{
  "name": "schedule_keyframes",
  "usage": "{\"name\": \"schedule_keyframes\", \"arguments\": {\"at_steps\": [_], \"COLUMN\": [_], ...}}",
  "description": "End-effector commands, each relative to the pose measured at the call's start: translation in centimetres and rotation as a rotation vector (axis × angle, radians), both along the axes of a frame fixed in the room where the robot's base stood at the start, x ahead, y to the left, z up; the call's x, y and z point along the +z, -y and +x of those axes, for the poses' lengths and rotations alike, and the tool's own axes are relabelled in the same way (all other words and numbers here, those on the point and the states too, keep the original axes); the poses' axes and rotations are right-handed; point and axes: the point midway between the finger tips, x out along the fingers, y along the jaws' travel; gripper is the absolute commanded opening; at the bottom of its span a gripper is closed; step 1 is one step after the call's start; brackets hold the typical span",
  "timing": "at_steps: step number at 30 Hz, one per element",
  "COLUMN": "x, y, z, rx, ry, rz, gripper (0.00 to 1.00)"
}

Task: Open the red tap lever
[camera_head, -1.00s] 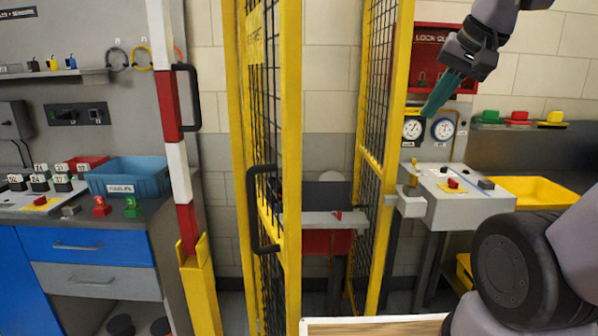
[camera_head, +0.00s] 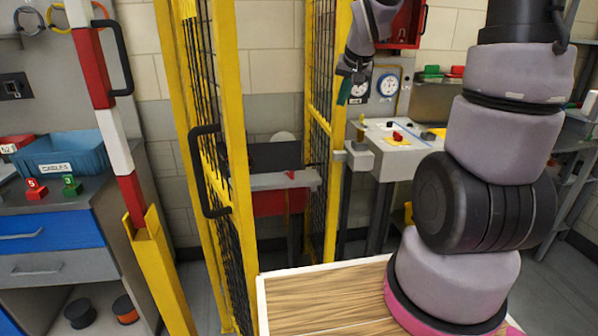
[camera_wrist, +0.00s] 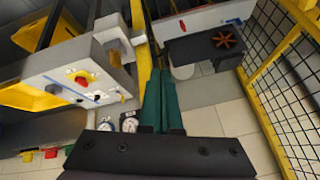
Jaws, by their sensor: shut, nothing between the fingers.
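A small red lever (camera_head: 291,174) sits on the pale grey bar behind the yellow mesh frame. In the wrist view, a small red lever (camera_wrist: 183,26) shows on a white panel at the top, ahead of my fingertips and apart from them. A blue lever (camera_wrist: 234,20) is to its right on the same panel. My gripper (camera_head: 344,98) has green fingers pointing down, above and to the right of the red lever in the head view. The fingers (camera_wrist: 160,72) are together and empty in the wrist view.
Yellow mesh panels (camera_head: 232,160) stand on both sides of the bar. A white bench box (camera_head: 410,160) with a red knob (camera_head: 397,136) is at right, near gauges (camera_head: 388,84). In the wrist view, a brown wheel (camera_wrist: 228,40) is below the blue lever.

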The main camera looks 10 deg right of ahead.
Motion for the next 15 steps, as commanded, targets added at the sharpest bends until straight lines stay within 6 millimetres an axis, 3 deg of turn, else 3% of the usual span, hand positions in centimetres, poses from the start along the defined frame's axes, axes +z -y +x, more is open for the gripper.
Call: {"name": "schedule_keyframes", "arguments": {"at_steps": [1,6,15], "x": [-2.0,-7.7,-18.6], "y": [0.0,-0.3,-1.5], "z": [1.4,5.7,11.0], "rx": [0.003,0.012,0.008], "ry": [-0.012,-0.013,-0.001], "rz": [0.006,0.038,0.145], "gripper": [0.00,0.00,0.00]}}
